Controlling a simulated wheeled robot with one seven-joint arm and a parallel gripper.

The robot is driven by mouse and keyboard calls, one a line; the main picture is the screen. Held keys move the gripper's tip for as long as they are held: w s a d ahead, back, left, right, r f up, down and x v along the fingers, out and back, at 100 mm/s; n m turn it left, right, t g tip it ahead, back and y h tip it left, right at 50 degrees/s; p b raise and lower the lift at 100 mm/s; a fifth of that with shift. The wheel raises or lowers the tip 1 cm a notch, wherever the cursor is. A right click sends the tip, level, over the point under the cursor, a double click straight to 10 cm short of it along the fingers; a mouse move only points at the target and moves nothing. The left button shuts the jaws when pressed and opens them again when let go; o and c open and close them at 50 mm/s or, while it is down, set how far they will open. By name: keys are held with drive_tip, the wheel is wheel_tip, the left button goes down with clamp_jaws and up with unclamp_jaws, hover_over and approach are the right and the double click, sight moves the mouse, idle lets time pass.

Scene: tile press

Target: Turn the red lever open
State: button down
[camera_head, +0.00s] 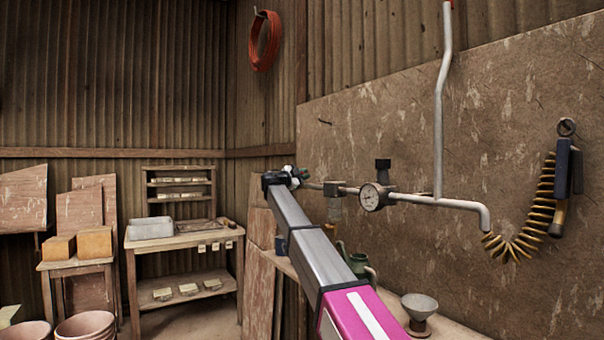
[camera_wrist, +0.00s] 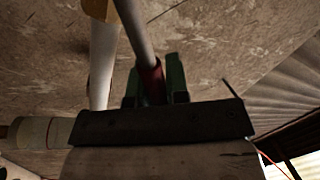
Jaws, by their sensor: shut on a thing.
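My gripper (camera_head: 293,175) is at the left end of the wall pipe in the head view, with my arm reaching up to it from the lower right. In the wrist view the two dark green fingers of my gripper (camera_wrist: 154,78) close around the red lever (camera_wrist: 152,80). Only a short red part shows between the fingers, and a grey rod (camera_wrist: 135,28) runs up from it. In the head view the lever is hidden at my gripper, so its angle cannot be read there.
A pressure gauge (camera_head: 372,197) sits on the pipe (camera_head: 440,202) right of my gripper. A coiled yellow hose (camera_head: 545,195) hangs farther right. A bench below holds a green jug (camera_head: 358,263) and a grey funnel (camera_head: 419,307). Shelves and a table (camera_head: 180,241) stand at the back left.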

drive_tip(key=shift+s+d+f+m+h, duration=0.1)
drive_tip(key=shift+s+f+m+h, duration=0.1)
drive_tip(key=shift+f+m, duration=0.35)
drive_tip(key=shift+s+d+f+m+h, duration=0.1)
drive_tip(key=shift+s+f+m, duration=0.1)
drive_tip(key=shift+m, duration=0.55)
drive_tip(key=c, duration=1.1)
unclamp_jaws()
drive_tip(key=shift+f, duration=0.1)
